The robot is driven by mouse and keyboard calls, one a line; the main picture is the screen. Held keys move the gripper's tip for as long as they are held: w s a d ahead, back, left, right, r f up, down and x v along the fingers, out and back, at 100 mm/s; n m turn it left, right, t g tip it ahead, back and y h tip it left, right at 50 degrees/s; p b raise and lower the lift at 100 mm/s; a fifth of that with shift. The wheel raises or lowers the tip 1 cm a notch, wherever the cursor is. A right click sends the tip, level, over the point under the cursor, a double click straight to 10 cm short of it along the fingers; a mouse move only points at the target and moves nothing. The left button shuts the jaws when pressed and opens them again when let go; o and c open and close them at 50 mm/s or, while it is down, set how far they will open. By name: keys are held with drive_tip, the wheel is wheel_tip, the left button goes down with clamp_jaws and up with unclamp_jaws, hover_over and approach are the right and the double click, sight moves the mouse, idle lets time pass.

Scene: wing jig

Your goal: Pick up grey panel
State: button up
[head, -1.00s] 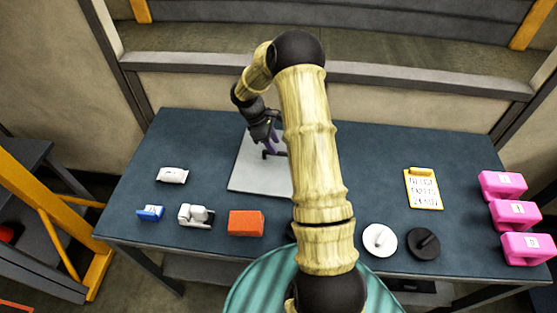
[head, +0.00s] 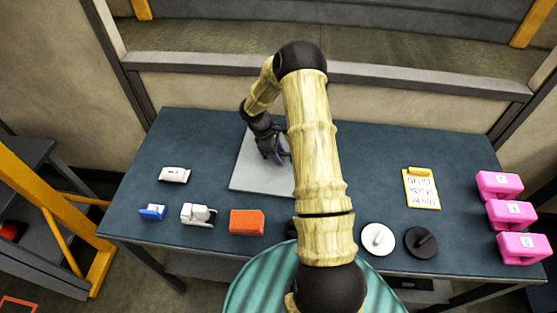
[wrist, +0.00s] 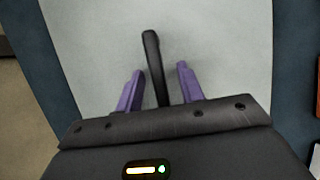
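The grey panel (head: 258,172) lies flat on the dark blue table, partly covered by my arm in the head view. In the wrist view the panel (wrist: 225,50) fills most of the picture, with a black bar handle (wrist: 151,50) standing out on it. My gripper (head: 278,158) is over the panel. In the wrist view its two purple fingers (wrist: 160,70) are apart, with the handle between them and a visible gap on each side. The handle looks nearer the left finger. I cannot tell how deep the fingers reach beside it.
On the table (head: 365,150) stand a white pack (head: 174,174), a blue item (head: 153,212), a white device (head: 198,214), an orange block (head: 247,222), a white disc (head: 378,239), a black disc (head: 420,242), a yellow clipboard (head: 422,188) and pink blocks (head: 511,215). The back right is clear.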

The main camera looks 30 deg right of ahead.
sight(279, 152)
clamp_jaws()
drive_tip(key=shift+r, duration=0.1)
wheel_tip(279, 152, up, 10)
drive_tip(key=shift+b, duration=1.05)
drive_tip(key=shift+w, duration=0.1)
